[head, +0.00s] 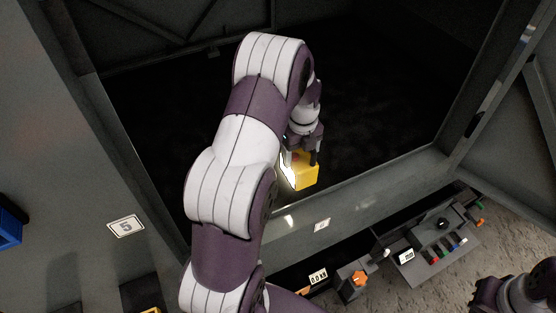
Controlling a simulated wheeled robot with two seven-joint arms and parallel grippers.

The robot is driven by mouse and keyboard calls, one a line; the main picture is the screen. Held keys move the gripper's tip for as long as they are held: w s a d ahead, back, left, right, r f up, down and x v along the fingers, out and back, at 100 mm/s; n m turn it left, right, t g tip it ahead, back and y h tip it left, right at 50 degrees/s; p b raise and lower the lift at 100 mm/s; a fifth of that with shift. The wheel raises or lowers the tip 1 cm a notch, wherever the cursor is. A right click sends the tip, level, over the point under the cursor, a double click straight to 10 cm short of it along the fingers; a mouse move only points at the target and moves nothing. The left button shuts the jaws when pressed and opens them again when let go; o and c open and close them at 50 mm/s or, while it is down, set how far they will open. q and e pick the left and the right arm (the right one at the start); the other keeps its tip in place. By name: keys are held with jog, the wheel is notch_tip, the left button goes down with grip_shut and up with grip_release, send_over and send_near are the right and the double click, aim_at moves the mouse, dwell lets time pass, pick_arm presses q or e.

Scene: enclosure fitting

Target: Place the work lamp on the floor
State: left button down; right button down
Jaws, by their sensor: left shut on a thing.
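The work lamp (304,176) is a yellow box with a bright lit face on its left side. My left gripper (302,160) is shut on it from above, and the arm reaches in over the enclosure's front edge. The lamp is over the dark interior of the enclosure, just behind the front sill. The dark floor (390,110) shows behind and to the right of it. I cannot tell whether the lamp touches the floor. Part of my right arm shows at the bottom right corner; its fingers cannot be made out.
The enclosure's front sill (385,191) runs below the lamp, with side posts left and right. A control panel (435,245) with knobs and coloured parts is in front at the right. A plate marked 5 (126,226) and a blue bin (9,224) are at the left.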

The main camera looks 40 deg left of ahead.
pick_arm(q)
jog(key=shift+w+a+f, duration=0.4)
jog(key=shift+a+f, duration=1.05)
jog(key=shift+f, duration=0.1)
jog(key=shift+w+a+f, duration=0.45)
jog(key=shift+a+f, duration=1)
jog(key=shift+f, duration=0.15)
jog(key=shift+w+a+f, duration=0.4)
jog(key=shift+a+f, duration=1.05)
jog(key=shift+f, duration=0.1)
jog(key=shift+f, duration=0.15)
grip_release()
jog(key=shift+s, duration=0.1)
